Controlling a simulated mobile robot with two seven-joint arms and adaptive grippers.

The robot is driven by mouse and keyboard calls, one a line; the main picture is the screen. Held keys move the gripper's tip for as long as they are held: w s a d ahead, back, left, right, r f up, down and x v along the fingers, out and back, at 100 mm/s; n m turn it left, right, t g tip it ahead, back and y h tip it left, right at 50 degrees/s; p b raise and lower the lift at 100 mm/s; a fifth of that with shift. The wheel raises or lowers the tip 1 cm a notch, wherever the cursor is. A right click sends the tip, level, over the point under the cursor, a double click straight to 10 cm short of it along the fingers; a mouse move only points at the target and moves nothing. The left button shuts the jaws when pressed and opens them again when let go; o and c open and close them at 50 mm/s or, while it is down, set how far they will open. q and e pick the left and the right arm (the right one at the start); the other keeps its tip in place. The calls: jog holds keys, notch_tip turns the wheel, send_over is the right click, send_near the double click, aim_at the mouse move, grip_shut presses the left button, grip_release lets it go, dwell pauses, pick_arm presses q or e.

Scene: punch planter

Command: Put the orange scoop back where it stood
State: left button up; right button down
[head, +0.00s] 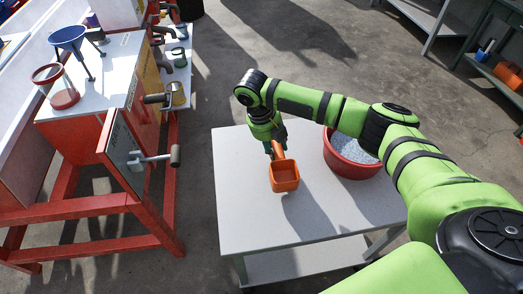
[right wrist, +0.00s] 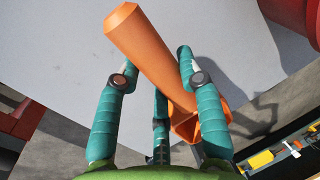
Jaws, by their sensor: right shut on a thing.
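The orange scoop (head: 285,178) is over the grey-white table in the head view, its square open cup facing up. My right gripper (head: 276,148) is shut on its handle. In the right wrist view the scoop's thick handle (right wrist: 150,48) runs between the teal fingers of the gripper (right wrist: 154,62), with part of the cup visible behind the right finger. Whether the cup touches the table is hard to tell. My left gripper is not in view.
The table (head: 240,200) has free room left of and in front of the scoop. A red tub (head: 352,172) of grey granules stands close on its right. A red-framed workbench (head: 95,203) with a funnel (head: 69,37) and a lever stands left, across a floor gap.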

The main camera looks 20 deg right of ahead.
jog(key=shift+s+a+f+p, duration=0.1)
jog(key=shift+f+p, duration=0.05)
jog(key=shift+f, duration=0.45)
jog(key=shift+s+a+f+p, duration=0.1)
jog(key=shift+f+p, duration=0.05)
jog(key=shift+f, duration=0.9)
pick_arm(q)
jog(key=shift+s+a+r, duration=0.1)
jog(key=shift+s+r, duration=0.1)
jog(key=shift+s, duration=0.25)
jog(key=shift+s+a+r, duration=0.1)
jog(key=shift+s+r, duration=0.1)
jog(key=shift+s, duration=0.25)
pick_arm(e)
jog(key=c, duration=0.8)
grip_release()
